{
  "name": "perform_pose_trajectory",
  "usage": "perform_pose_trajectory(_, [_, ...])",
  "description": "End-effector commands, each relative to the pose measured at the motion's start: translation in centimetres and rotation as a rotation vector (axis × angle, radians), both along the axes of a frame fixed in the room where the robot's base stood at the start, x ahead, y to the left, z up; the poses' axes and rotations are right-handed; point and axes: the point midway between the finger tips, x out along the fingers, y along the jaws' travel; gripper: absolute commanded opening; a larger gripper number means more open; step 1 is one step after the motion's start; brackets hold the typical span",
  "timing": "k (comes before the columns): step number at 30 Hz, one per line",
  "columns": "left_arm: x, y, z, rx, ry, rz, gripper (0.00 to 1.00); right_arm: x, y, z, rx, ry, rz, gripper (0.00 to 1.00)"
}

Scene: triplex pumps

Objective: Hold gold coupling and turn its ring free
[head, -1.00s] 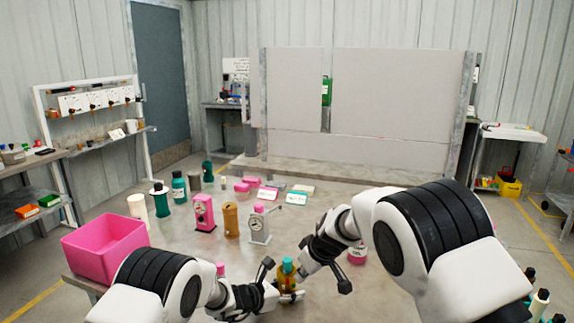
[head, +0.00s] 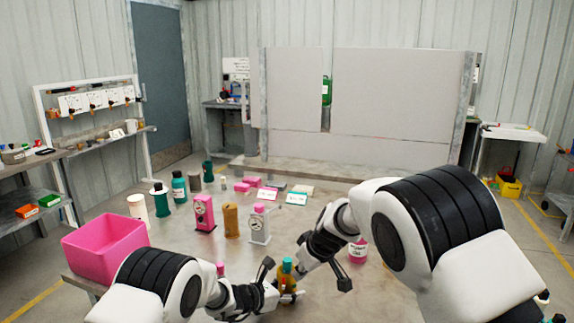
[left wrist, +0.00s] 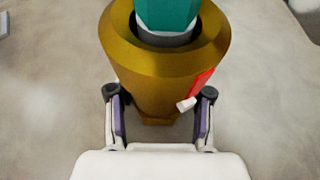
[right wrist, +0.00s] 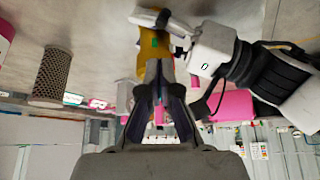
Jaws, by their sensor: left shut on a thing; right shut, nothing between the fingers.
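The gold coupling (head: 288,282) stands at the table's near edge in the head view, with a teal part (head: 287,266) at its top. In the left wrist view the gold coupling (left wrist: 160,65) fills the upper middle, with the teal part (left wrist: 165,14) inside its wide rim and a red mark (left wrist: 201,84) on its side. My left gripper (left wrist: 160,108) is shut on its lower body. My right gripper (right wrist: 158,68) is shut and empty, its tips close beside the coupling (right wrist: 154,62); I cannot tell whether they touch it.
A pink bin (head: 105,248) stands at the table's left. A pink gauge unit (head: 204,213), a brown cylinder (head: 231,221) and a white gauge unit (head: 260,225) stand behind my grippers. A pink-labelled bottle (head: 358,251) stands beside my right arm.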

Motion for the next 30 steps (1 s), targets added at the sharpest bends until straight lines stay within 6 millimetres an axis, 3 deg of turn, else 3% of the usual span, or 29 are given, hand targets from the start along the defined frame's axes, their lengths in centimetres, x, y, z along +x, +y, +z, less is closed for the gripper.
perform_pose_trajectory(8, [0.0, 0.0, -0.1, 0.000, 0.001, 0.000, 0.00, 0.0, 0.0, 3.7, 0.000, -0.001, 0.000, 0.00])
perform_pose_trajectory(18, [0.0, 0.0, -0.1, 0.000, 0.001, 0.000, 0.00, 0.0, 0.0, 4.0, 0.000, 0.001, -0.001, 0.00])
perform_pose_trajectory(19, [0.0, 0.0, -0.1, 0.000, 0.001, 0.000, 0.54, 0.0, 0.0, 4.0, 0.000, 0.000, -0.001, 0.00])
perform_pose_trajectory(21, [0.0, 0.0, -0.1, 0.000, 0.001, 0.000, 0.79, 0.0, 0.0, 3.9, 0.000, 0.001, -0.001, 0.00])
perform_pose_trajectory(30, [0.0, 0.0, 0.0, 0.000, 0.000, 0.001, 0.80, 0.0, 0.0, 3.9, 0.000, 0.001, -0.001, 0.00])
